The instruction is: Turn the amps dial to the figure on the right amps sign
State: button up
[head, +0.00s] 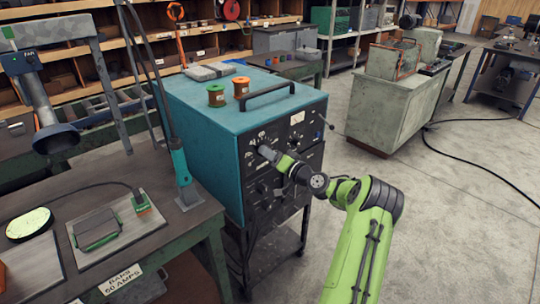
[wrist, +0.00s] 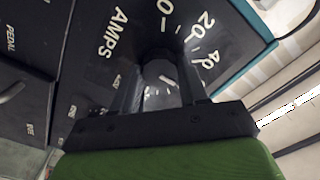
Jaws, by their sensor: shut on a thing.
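The teal welding machine (head: 200,125) has a black front panel with several knobs. My gripper (head: 267,152) reaches its upper left part. In the wrist view my gripper (wrist: 160,90) is shut on the dark amps dial (wrist: 159,72), one finger on each side. The word AMPS and the figures 20 and 40 show beside it; other figures are cut off or hidden. A white mark shows on the dial, but I cannot tell which figure it points to. A white amps sign (head: 120,279) on the left bench's front edge seems to read BARS, 60 AMPS; its first digit is unclear.
The left bench (head: 185,222) carries a plate with a green-handled block (head: 96,230) and a torch (head: 181,175). Two spools (head: 216,96) and a handle (head: 268,98) are on the machine's top. Open floor lies right, with a black cable (head: 470,158).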

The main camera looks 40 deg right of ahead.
jog(key=o, duration=1.1)
jog(key=shift+c, duration=0.2)
jog(key=s, duration=1.5)
jog(key=shift+s+d, duration=0.25)
jog(key=shift+s, duration=0.15)
